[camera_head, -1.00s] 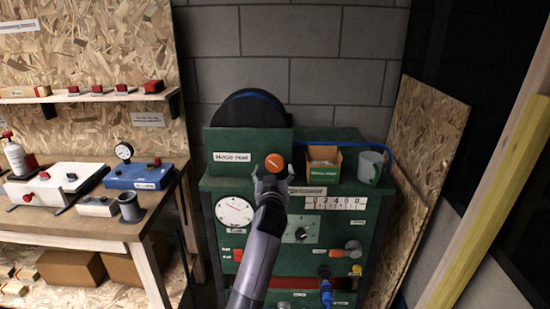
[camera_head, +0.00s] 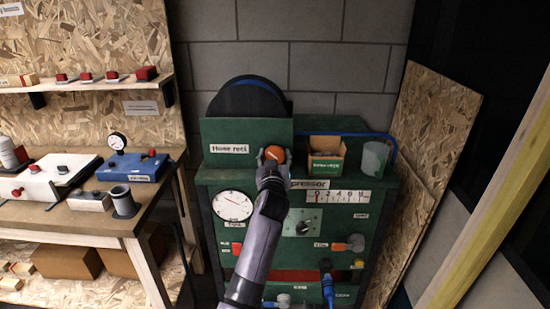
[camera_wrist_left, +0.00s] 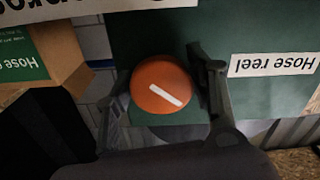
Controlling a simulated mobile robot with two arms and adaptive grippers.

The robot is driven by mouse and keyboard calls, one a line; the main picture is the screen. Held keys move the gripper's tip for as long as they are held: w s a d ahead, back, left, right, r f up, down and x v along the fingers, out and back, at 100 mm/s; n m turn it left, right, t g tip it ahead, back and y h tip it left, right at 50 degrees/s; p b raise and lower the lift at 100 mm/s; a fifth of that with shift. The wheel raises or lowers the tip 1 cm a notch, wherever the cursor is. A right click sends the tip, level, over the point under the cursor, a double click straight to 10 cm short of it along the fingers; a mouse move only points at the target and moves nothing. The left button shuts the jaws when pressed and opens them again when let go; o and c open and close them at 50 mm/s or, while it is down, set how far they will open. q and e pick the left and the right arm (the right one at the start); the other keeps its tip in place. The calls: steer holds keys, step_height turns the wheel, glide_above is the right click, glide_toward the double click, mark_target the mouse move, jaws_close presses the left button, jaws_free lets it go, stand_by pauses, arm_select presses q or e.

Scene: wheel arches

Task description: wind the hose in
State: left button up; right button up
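A dark green machine carries an upright panel labelled "Hose reel" (camera_head: 228,149). A dark round reel (camera_head: 248,97) with a blue hose edge stands behind the panel. An orange round knob (camera_head: 274,153) with a white line sits at the panel's right part; the line is slanted in the left wrist view (camera_wrist_left: 160,85). My left gripper (camera_head: 273,160) is at the knob, one finger on each side of it. In the left wrist view its fingers (camera_wrist_left: 160,88) are apart and close beside the knob; firm contact is not clear. My right gripper is not in view.
An open cardboard box (camera_head: 326,158) and a grey-green cup (camera_head: 374,159) stand on the machine top right of the knob. A blue hose (camera_head: 391,150) bends around the back right edge. Below are a gauge (camera_head: 233,206) and a dial (camera_head: 303,227). A workbench (camera_head: 75,220) stands left.

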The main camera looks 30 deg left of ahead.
arm_select(q)
steer(key=c, duration=0.6)
steer(key=shift+c, duration=0.2)
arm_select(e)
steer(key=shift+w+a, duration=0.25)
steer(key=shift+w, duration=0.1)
arm_select(q)
steer(key=shift+r, duration=0.1)
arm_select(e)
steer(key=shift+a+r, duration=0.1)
arm_select(q)
steer(key=shift+m, duration=0.3)
steer(key=m+p, duration=0.1)
steer(key=m, duration=0.2)
steer(key=shift+a+m, duration=0.1)
steer(key=shift+m, duration=0.2)
steer(key=m+p, duration=0.1)
steer(key=m, duration=0.2)
steer(key=shift+s+r+m, duration=0.1)
steer(key=shift+r+m, duration=0.05)
steer(key=shift+m, duration=0.25)
steer(key=shift+m+p, duration=0.3)
steer(key=shift+m, duration=0.5)
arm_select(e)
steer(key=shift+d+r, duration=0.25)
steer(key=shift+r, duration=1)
